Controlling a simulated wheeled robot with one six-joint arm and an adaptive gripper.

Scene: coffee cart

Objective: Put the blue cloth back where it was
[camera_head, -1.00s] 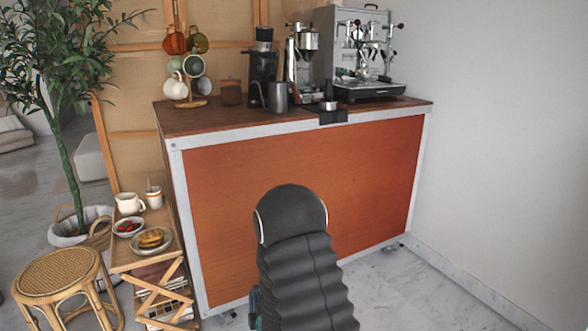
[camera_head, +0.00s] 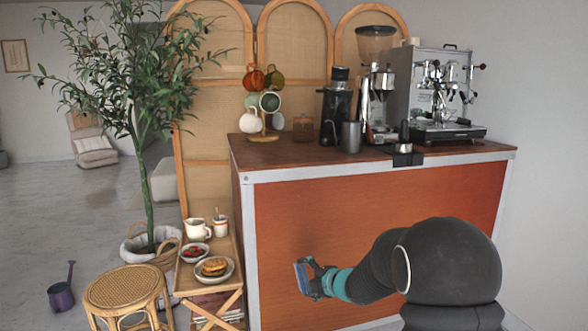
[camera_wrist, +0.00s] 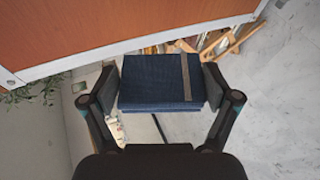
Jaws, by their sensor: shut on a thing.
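The blue cloth (camera_wrist: 153,82) is a folded dark blue bundle with a tan stripe near its right side. In the wrist view my gripper (camera_wrist: 162,88) is shut on it, one finger pressing each side. In the head view my gripper (camera_head: 307,277) is in front of the cart's orange front panel, below the top, and the cloth (camera_head: 302,278) shows as a small blue patch at its tip. The cloth is held in the air, clear of the floor. I cannot tell from these frames which spot it came from.
The coffee cart (camera_head: 243,177) carries a grinder, an espresso machine (camera_head: 440,95) and a mug stand. A small side table (camera_head: 190,284) with bowls and cups stands left of it, with a rattan stool (camera_head: 125,287) beside that. Open floor lies farther left.

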